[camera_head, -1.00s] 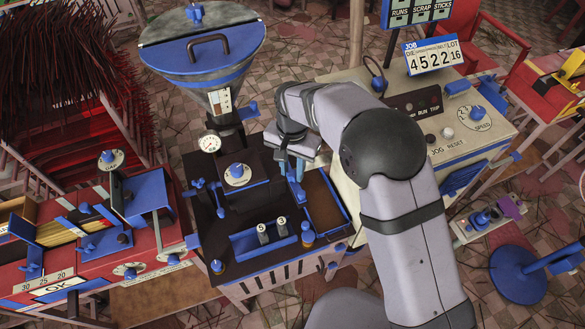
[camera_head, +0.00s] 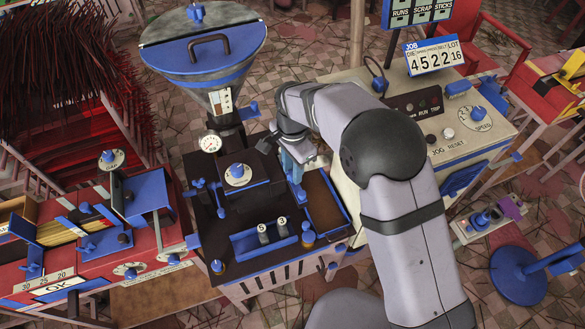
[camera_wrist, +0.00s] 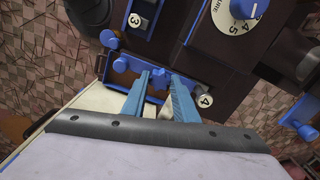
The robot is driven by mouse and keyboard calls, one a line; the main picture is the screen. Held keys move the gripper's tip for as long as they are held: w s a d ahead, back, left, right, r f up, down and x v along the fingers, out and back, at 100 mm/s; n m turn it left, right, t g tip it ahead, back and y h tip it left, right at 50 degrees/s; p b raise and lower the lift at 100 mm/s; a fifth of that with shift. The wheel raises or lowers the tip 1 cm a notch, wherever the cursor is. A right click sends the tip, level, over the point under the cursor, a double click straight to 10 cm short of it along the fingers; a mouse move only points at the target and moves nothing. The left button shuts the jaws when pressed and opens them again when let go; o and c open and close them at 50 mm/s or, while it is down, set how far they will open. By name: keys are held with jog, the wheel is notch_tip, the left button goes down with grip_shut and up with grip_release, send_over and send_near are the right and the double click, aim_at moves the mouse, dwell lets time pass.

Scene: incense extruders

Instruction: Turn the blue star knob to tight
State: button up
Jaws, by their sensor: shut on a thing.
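More blue lobed hardware (camera_wrist: 127,64) shows just left of the fingertips. In the head view my gripper (camera_head: 297,152) is low at the right side of the extruder, beside its dark block.
A dial with a blue pointer (camera_head: 238,174) stands left of my gripper. A blue tray with numbered pegs (camera_head: 266,239) lies in front. The hopper (camera_head: 203,62) rises behind on the left, and the control console (camera_head: 447,120) stands to the right.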

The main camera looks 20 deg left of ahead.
jog(key=shift+w+r, duration=0.1)
jog(key=shift+r, duration=0.05)
jog(key=o, duration=1)
jog(key=shift+o, duration=0.3)
jog(key=shift+r+b, duration=1.1)
jog(key=shift+r, duration=2.5)
